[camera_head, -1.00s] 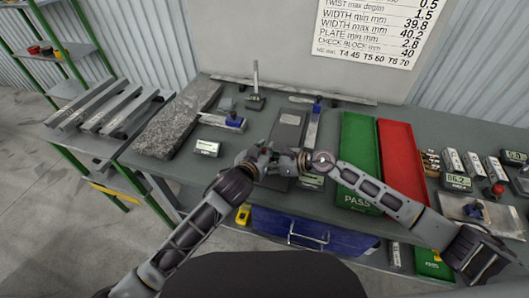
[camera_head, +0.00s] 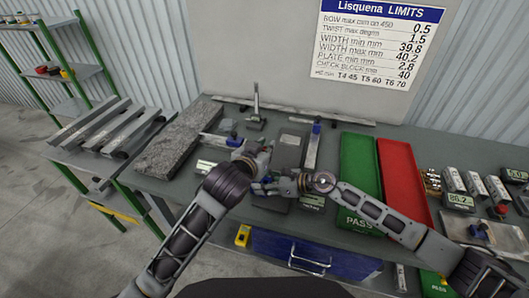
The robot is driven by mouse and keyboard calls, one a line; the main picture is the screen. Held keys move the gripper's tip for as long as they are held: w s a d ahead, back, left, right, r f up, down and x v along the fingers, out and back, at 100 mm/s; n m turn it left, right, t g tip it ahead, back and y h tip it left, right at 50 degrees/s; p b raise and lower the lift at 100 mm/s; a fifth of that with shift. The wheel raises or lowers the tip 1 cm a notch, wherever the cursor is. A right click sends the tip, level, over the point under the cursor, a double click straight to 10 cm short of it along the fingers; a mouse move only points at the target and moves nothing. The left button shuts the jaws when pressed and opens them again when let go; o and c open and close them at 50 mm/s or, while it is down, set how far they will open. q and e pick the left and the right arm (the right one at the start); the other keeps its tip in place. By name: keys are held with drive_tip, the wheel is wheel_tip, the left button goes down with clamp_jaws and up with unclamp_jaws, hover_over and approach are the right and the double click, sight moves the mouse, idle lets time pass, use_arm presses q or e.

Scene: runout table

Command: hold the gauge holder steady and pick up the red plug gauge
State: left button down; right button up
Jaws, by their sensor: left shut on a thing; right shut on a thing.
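My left gripper (camera_head: 264,149) is shut, raised above the middle of the grey bench. What it holds is mostly hidden by its fingers; no red of the plug gauge can be made out. My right gripper (camera_head: 258,187) is shut at a small blue piece (camera_head: 269,180), which I take for the gauge holder. Its fingers cover much of it. The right gripper is lower and nearer the front edge, apart from the left one. A dark flat plate (camera_head: 267,202) lies just below it.
A green tray (camera_head: 358,165) and a red tray (camera_head: 400,175) lie to the right. A granite block (camera_head: 178,142) lies to the left. A grey plate (camera_head: 289,151) and a blue-and-steel tool (camera_head: 313,145) lie close behind the grippers. A blue drawer (camera_head: 300,252) hangs below the front edge.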

drive_tip(key=o, duration=1.2)
drive_tip(key=shift+d, duration=0.15)
drive_tip(key=shift+v, duration=5.9)
drive_tip(key=shift+s+f, duration=0.1)
drive_tip(key=shift+s, duration=0.1)
